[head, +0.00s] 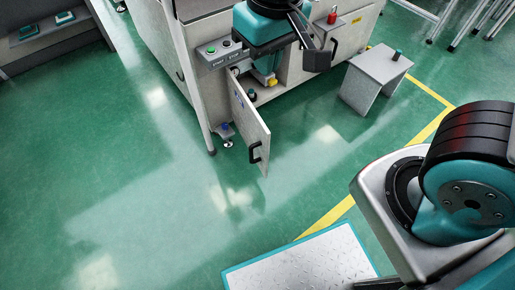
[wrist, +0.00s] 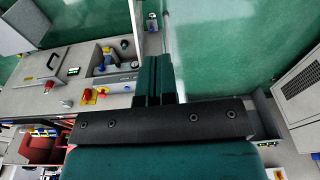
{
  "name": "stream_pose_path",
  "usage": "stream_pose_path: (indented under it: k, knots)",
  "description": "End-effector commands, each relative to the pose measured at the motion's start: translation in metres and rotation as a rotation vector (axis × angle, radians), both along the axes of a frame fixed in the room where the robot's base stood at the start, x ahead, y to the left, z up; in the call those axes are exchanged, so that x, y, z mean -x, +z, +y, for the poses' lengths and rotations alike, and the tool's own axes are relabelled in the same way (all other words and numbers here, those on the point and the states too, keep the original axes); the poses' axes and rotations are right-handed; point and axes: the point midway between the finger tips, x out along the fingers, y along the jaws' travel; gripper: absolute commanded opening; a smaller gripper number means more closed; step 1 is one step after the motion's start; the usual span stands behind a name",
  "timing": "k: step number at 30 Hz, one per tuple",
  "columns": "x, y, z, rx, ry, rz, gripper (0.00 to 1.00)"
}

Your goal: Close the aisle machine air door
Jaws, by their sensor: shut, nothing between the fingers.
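The machine's air door (head: 252,128) is a light panel with a black handle (head: 256,152). It stands swung open, out over the floor, at the left side of an open compartment (head: 250,92) in the machine's front. The compartment also shows in the wrist view (wrist: 112,58), with blue and yellow fittings inside. My gripper (wrist: 153,70) is shut and empty, its dark teal fingers pressed together. In the head view my teal and black wrist (head: 268,28) is above the compartment, apart from the door handle, and hides part of the machine; the fingertips are hard to make out there.
The machine (head: 305,75) has a button panel (head: 219,50) and a red button (head: 332,17). A grey stool (head: 374,78) stands to its right. A metal plate (head: 305,268) with a teal border lies at the front. The green floor left of the door is clear.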

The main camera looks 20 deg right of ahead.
Motion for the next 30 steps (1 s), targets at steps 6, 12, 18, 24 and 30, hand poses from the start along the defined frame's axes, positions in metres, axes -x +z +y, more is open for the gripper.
stream_pose_path:
  k: [6, 12, 18, 24, 30]
  knots:
    - [-0.037, -0.126, 0.01, 0.139, -0.115, -0.075, 0.0]
    - [-0.065, -0.217, 0.02, 0.258, -0.214, -0.18, 0.0]
    - [-0.086, -0.292, 0.033, 0.355, -0.291, -0.301, 0.0]
    - [-0.095, -0.324, 0.041, 0.405, -0.334, -0.382, 0.0]
    - [-0.1, -0.334, 0.039, 0.414, -0.345, -0.4, 0.0]
